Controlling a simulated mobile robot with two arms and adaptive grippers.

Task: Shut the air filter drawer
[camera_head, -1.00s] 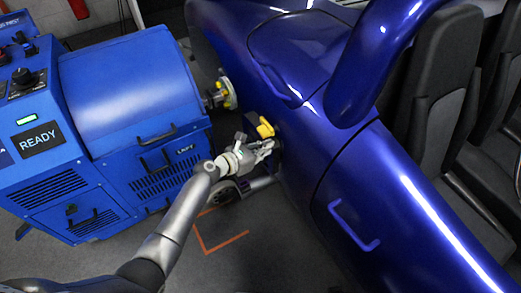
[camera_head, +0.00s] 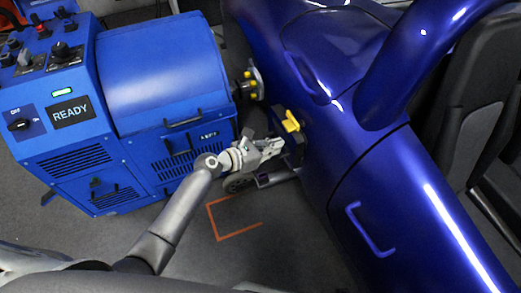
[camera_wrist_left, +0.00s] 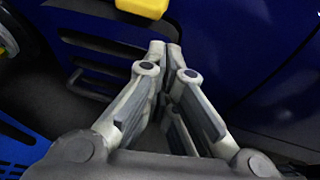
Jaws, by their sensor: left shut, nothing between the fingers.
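The blue dynamometer cabinet (camera_head: 165,75) stands at the left in the head view. Its lower front has a louvred panel (camera_head: 75,162) with a dark handle (camera_head: 103,190) below it, and a second louvred panel (camera_head: 180,165) to the right. I cannot tell which front part is the air filter drawer, or whether it stands out. My left gripper (camera_head: 275,150) is shut and empty, between the cabinet and the blue car (camera_head: 350,120), below a yellow part (camera_head: 291,122). The wrist view shows its closed fingers (camera_wrist_left: 165,48) before dark blue bodywork. My right gripper is not in view.
A hub with yellow studs (camera_head: 250,85) joins cabinet and car above my left gripper. A small wheel (camera_head: 238,183) and a bar sit low beside it. An orange corner mark (camera_head: 218,225) lies on open grey floor in front. A blue car handle (camera_head: 370,232) sticks out at right.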

